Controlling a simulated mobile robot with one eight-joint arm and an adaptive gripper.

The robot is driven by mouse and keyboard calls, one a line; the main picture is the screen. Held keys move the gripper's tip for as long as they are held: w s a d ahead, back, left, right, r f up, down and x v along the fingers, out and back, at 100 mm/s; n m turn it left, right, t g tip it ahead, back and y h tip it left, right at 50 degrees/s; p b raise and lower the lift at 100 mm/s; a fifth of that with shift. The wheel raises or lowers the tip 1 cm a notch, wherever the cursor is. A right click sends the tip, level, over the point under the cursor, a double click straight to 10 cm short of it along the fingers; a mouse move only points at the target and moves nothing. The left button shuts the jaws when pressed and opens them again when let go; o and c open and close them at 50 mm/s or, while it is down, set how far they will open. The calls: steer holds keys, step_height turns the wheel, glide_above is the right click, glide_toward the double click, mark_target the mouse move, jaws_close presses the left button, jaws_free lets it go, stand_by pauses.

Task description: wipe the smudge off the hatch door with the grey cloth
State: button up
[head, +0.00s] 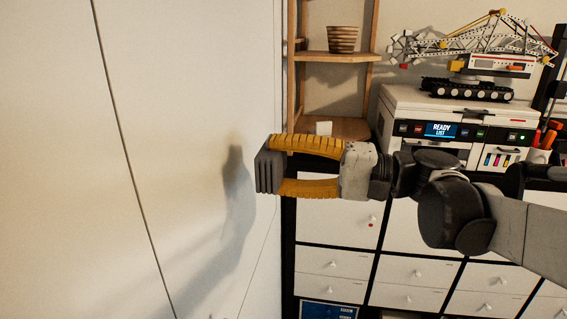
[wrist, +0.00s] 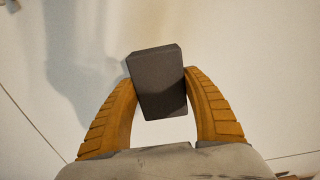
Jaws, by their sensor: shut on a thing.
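My gripper (head: 275,166) is shut on the grey cloth (head: 266,172), which looks like a stiff dark grey block. The cloth also shows between the two orange fingers in the wrist view (wrist: 158,85). My gripper points left at a large white panel (head: 190,90) with dark seams, which appears to be the hatch door. A dark shadow of my gripper and arm falls on the panel. I cannot tell whether the cloth touches it. No smudge stands out clearly; a small brownish mark (wrist: 11,5) shows at the top left corner of the wrist view.
Behind my gripper is a wooden shelf (head: 330,57) with a striped pot (head: 342,39). A white printer (head: 440,108) with a toy excavator (head: 475,60) on it stands at the right, above white drawers (head: 335,263). The space in front of the panel is clear.

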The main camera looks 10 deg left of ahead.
steer(key=shift+s+d, duration=0.1)
steer(key=shift+d, duration=1.4)
